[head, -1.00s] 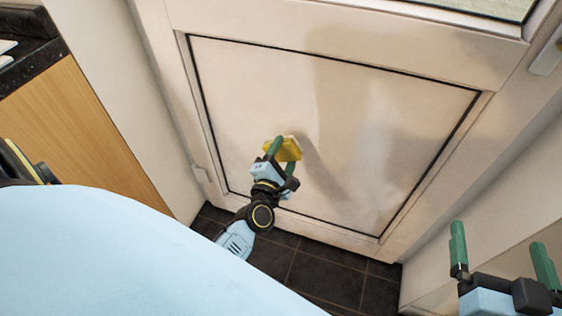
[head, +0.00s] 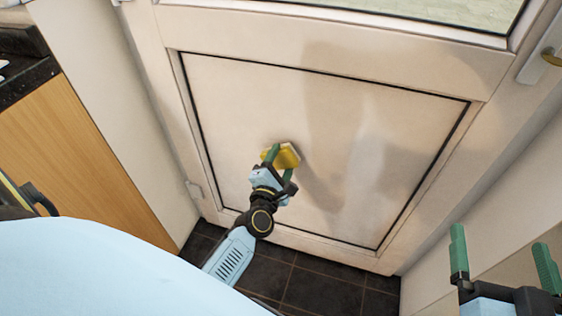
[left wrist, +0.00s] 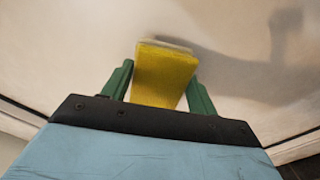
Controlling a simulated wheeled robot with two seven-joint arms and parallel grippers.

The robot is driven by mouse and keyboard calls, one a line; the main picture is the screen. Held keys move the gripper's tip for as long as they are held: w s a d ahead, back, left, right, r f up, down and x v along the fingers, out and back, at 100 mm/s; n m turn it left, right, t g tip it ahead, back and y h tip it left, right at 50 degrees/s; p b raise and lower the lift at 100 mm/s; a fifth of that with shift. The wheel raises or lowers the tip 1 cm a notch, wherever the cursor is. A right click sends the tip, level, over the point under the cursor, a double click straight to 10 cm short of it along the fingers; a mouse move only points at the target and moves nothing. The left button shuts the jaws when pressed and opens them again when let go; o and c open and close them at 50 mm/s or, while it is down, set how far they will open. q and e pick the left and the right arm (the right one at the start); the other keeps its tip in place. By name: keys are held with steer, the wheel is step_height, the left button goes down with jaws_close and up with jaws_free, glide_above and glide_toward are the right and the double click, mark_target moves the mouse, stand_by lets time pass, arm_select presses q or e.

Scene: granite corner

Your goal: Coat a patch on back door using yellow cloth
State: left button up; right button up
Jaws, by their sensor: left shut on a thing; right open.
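The back door (head: 400,150) is white, with a lower panel framed by a dark line. My left gripper (head: 279,166) is shut on the yellow cloth (head: 287,157), a thick folded pad, at the left-middle part of that panel. In the left wrist view the cloth (left wrist: 163,75) sits between the green fingers (left wrist: 160,88), its far pale edge at the panel surface; I cannot tell for sure whether it touches. My right gripper (head: 505,262) is open and empty at the lower right, away from the door panel.
A wooden cabinet (head: 75,150) with a dark granite top (head: 25,80) stands at the left. Dark floor tiles (head: 310,280) lie below the door. A door handle (head: 545,50) is at the upper right. The panel right of the cloth is clear, with shadows across it.

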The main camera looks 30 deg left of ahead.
arm_select(q)
steer(key=shift+x, duration=0.9)
